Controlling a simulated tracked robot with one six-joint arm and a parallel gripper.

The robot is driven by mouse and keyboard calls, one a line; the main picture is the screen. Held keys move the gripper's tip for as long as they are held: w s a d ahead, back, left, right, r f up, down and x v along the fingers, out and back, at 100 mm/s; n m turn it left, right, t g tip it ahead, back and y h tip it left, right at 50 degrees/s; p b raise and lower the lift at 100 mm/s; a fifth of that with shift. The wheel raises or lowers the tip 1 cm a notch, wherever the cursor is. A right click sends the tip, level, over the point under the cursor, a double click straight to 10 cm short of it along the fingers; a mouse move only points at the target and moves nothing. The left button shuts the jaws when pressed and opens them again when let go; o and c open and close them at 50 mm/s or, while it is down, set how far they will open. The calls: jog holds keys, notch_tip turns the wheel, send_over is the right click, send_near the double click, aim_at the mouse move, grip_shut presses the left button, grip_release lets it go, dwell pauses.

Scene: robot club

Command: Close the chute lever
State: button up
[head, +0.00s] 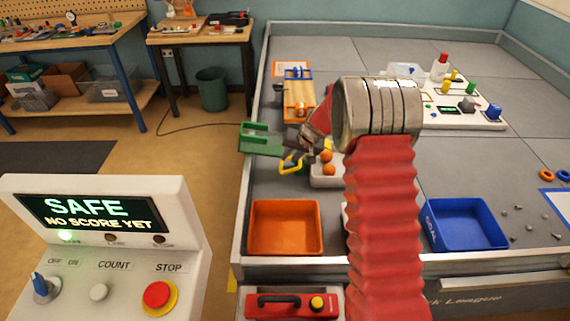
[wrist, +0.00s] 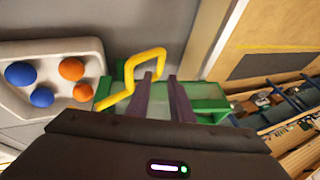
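The chute lever is a bent yellow handle (wrist: 128,78), in front of my fingertips in the wrist view. In the head view the yellow lever (head: 290,166) is beside the green chute (head: 262,139) at the table's left edge. The green chute (wrist: 207,105) also lies behind my fingers in the wrist view. My gripper (wrist: 161,76) has its two dark fingers apart, with green showing between them. The lever's upper end passes just beyond the fingertips; I cannot tell whether they touch it. My arm partly hides the area in the head view.
A white tray (wrist: 38,98) holds blue and orange balls left of the lever. An orange bin (head: 285,252) and a blue goal bin (head: 436,244) stand near the table's front. A console (head: 110,240) reads "SAFE, NO SCORE YET". A wooden ramp (head: 291,92) lies behind the chute.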

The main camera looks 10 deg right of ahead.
aim_at(282, 165)
jog(key=shift+x, duration=3.75)
grip_shut()
jog(key=shift+d, duration=0.1)
